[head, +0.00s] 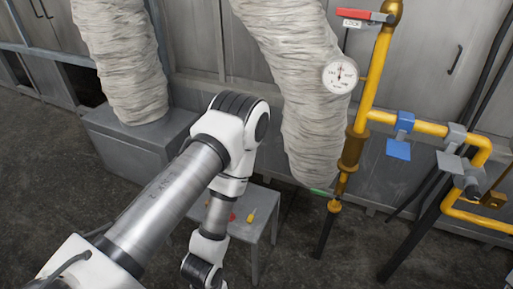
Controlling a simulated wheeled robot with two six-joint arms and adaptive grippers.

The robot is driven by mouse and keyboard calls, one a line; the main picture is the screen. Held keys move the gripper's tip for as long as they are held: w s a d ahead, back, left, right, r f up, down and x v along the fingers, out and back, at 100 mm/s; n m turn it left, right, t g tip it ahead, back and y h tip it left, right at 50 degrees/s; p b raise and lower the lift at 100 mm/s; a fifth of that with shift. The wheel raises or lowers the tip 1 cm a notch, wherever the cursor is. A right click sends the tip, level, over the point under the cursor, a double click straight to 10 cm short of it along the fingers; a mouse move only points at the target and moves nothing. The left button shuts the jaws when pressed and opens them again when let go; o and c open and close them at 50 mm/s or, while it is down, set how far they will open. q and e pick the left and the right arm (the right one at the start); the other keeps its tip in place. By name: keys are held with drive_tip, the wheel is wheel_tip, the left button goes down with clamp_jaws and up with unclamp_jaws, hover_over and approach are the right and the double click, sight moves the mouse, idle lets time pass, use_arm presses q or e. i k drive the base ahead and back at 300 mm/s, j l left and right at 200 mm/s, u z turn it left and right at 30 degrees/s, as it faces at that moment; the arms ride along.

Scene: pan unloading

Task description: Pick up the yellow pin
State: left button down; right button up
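The yellow pin (250,215) is small and stands on a small grey table (262,230) in the lower middle of the head view. My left arm comes in from the lower left, bends at the elbow and reaches down in front of the table's left part. Its wrist is at the bottom edge, left of the pin and apart from it in the picture. My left gripper is not visible. My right arm and gripper are not in view.
A small red object (232,217) lies left of the pin, beside my arm. Wrapped columns (300,90) and a grey box (140,140) stand behind. Yellow pipes (366,80) with a gauge (340,76) and valves stand at the right.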

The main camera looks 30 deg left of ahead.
sight(251, 216)
drive_tip(key=u, duration=1)
drive_tip(key=z, duration=1.65)
drive_tip(key=u, duration=1.65)
drive_tip(key=i+l+z, duration=0.15)
drive_tip(key=i+l, duration=0.45)
